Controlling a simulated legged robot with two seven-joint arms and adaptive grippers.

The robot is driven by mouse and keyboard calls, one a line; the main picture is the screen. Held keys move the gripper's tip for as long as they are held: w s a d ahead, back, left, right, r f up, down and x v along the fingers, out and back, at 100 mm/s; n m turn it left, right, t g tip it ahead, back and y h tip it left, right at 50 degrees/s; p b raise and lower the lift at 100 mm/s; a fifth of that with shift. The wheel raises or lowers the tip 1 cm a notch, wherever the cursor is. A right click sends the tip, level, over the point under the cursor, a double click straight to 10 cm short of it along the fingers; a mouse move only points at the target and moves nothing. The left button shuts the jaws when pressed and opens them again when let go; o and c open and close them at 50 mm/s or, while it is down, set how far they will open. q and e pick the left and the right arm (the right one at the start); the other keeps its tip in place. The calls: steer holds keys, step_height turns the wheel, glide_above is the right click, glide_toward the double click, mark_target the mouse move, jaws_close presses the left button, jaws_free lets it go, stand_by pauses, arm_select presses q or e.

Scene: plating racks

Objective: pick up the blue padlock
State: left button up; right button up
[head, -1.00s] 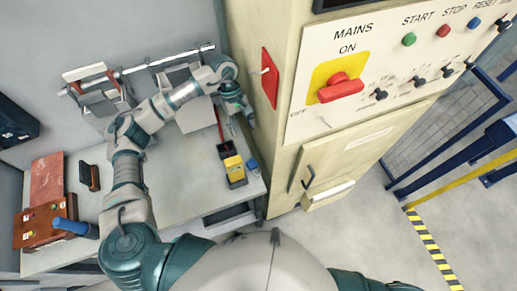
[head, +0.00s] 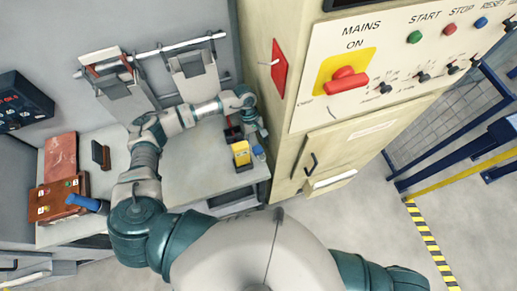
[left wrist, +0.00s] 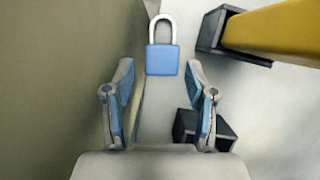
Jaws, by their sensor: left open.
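The blue padlock (head: 259,152) lies on the grey bench near its right end, beside the cream cabinet. In the left wrist view the padlock (left wrist: 162,61) shows its blue body and silver shackle, the shackle pointing up the picture. My left gripper (head: 262,132) is over the bench just behind the padlock in the head view. In the left wrist view its two fingers (left wrist: 160,84) are open and empty, and the padlock body appears between and just beyond the fingertips. My right gripper is not in view.
A yellow block (head: 241,151) in a dark holder stands close left of the padlock. The cabinet side (left wrist: 60,80) is close on the other side. A brown box (head: 58,200) lies at the bench's left; the middle of the bench is clear.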

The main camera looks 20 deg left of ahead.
mark_target(258, 150)
arm_select(q)
steer(key=shift+p+x, duration=0.4)
steer(key=shift+x, duration=0.85)
steer(key=shift+s+f, duration=0.25)
steer(key=shift+f, duration=0.2)
steer(key=c, duration=1.1)
steer(key=shift+o, duration=0.2)
steer(key=shift+r, duration=0.1)
step_height(258, 150, up, 12)
steer(key=b, duration=0.3)
steer(key=s+d+b, duration=0.2)
steer(key=s+d, duration=0.2)
steer(key=s, duration=0.3)
steer(key=s+d+b, duration=0.2)
steer(key=s+d, duration=0.3)
steer(key=s, duration=0.3)
steer(key=shift+s, duration=0.3)
